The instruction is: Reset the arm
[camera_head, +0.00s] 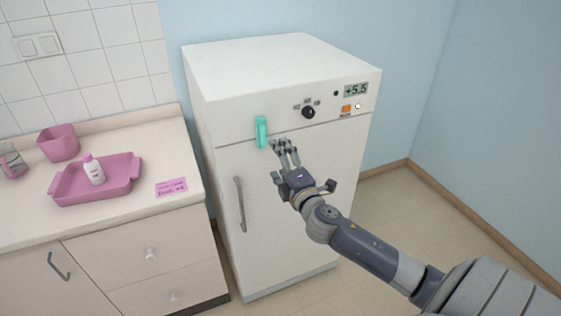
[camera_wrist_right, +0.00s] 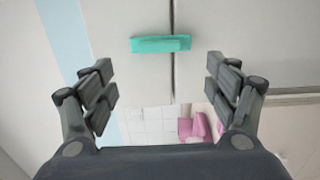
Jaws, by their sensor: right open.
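My right gripper (camera_head: 286,150) is in front of the white fridge (camera_head: 240,72), just right of a teal latch (camera_head: 261,131) on its front. The right gripper is open, and nothing is between its fingers. In the right wrist view the teal latch (camera_wrist_right: 160,44) lies ahead of the spread fingers (camera_wrist_right: 160,85), across the seam between the door and the upper panel. The fingers look apart from the latch. The fridge door looks shut. My left gripper is not in view.
The counter (camera_head: 120,215) left of the fridge holds a pink tray (camera_head: 118,190) with a white bottle (camera_head: 94,170), a pink bin (camera_head: 58,143), a glass beaker (camera_head: 12,163) and a pink label (camera_head: 171,187). The fridge door has a grey handle (camera_head: 240,204). Floor right of the fridge is clear.

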